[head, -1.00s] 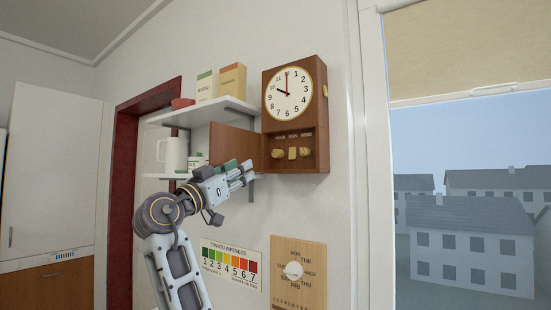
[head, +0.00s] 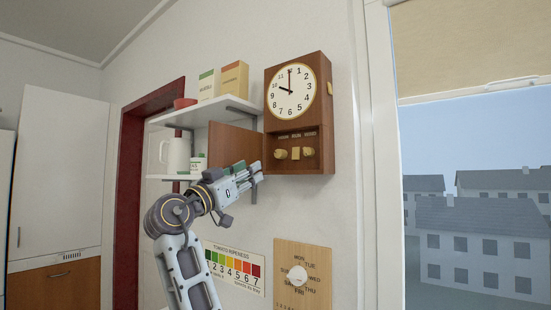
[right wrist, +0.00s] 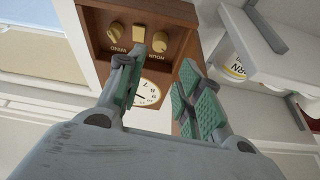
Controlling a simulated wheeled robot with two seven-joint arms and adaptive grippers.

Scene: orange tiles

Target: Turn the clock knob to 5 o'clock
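The brown wooden wall clock (head: 300,110) has a white dial (head: 292,91), with one hand at 10 and the other at 12. Its lower compartment holds brass knobs: a left one (head: 281,154), a middle one (head: 295,154) and a right one (head: 308,153). In the right wrist view, which is upside down, the HOUR knob (right wrist: 160,41) is the rightmost and the WIND knob (right wrist: 117,27) the leftmost. My right gripper (head: 260,173) is open and empty, left of and slightly below the knobs, apart from them. Its green-padded fingers show in the wrist view (right wrist: 163,95). My left gripper is not in view.
The compartment's open door (head: 230,142) sticks out left of the clock. Shelves (head: 222,108) with boxes and a white pitcher (head: 176,155) stand further left. A ripeness chart (head: 235,270) and a weekday dial board (head: 303,255) hang below. A window is at right.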

